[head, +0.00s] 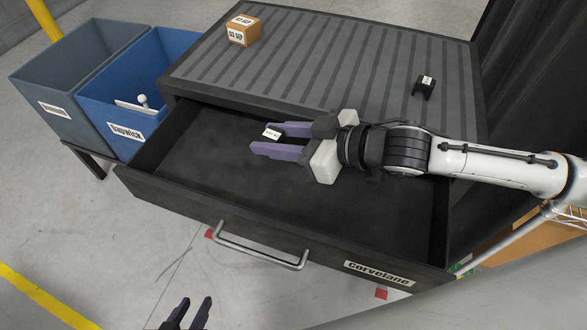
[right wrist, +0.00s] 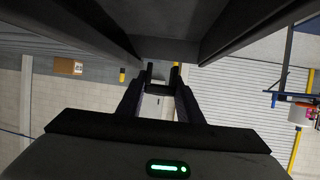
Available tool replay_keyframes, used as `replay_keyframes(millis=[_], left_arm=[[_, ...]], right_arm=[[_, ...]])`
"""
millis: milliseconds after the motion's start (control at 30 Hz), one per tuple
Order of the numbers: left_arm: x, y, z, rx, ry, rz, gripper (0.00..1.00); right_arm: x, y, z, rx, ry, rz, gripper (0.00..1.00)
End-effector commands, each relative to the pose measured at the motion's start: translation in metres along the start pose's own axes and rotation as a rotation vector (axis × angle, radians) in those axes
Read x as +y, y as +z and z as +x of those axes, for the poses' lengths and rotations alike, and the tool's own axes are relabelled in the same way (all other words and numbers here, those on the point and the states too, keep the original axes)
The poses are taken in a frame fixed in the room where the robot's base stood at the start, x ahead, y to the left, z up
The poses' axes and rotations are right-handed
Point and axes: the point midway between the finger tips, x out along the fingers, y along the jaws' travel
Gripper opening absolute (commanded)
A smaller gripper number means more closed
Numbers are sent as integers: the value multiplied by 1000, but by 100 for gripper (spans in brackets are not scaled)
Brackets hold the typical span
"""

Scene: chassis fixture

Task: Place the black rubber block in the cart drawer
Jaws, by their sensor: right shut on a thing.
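The cart drawer (head: 350,225) is pulled open below the cart's ribbed top, and its inside looks empty. My right gripper (head: 268,142) is over the drawer opening, its purple fingers pointing left. It is shut on a dark block with a white label (head: 272,133), which I take to be the black rubber block; its dark body blends with the drawer. A dark shape also shows between the fingertips in the right wrist view (right wrist: 158,88). I cannot tell its height above the drawer floor. My left gripper (head: 190,307) is open and empty, in front of the drawer.
On the cart top (head: 330,60) sit an orange-brown labelled box (head: 244,30) and a small black notched piece with a white label (head: 424,87). A grey bin (head: 75,65) and a blue bin (head: 135,85) holding a white item stand left. The drawer handle (head: 262,252) sticks out in front.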

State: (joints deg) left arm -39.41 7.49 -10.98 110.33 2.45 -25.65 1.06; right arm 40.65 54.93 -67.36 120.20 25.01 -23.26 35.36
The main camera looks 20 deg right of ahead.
Motion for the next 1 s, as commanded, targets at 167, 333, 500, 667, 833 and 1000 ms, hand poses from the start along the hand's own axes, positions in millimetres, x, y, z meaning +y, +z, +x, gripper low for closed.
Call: replay_keyframes(millis=[167, 333, 500, 667, 833, 1000], left_arm=[[-2, -6, -11, -8, -4, 0, 31], [-2, -8, -12, -4, -3, -2, 31], [-2, -2, -7, -4, -3, -2, 31], [-2, 1, -5, -7, -3, -2, 31], [-2, 3, -3, -8, -3, -1, 31], [-2, 5, -1, -9, -2, -1, 31]], right_arm=[[-4, 41, -18, -3, -98, -44, 10], [-6, 64, -28, 2, -134, -55, 10], [-8, 96, -17, 3, -140, -55, 10], [-7, 116, -8, 5, -139, -57, 10], [-8, 132, -1, 5, -140, -56, 10], [-8, 151, 7, 5, -139, -57, 10]])
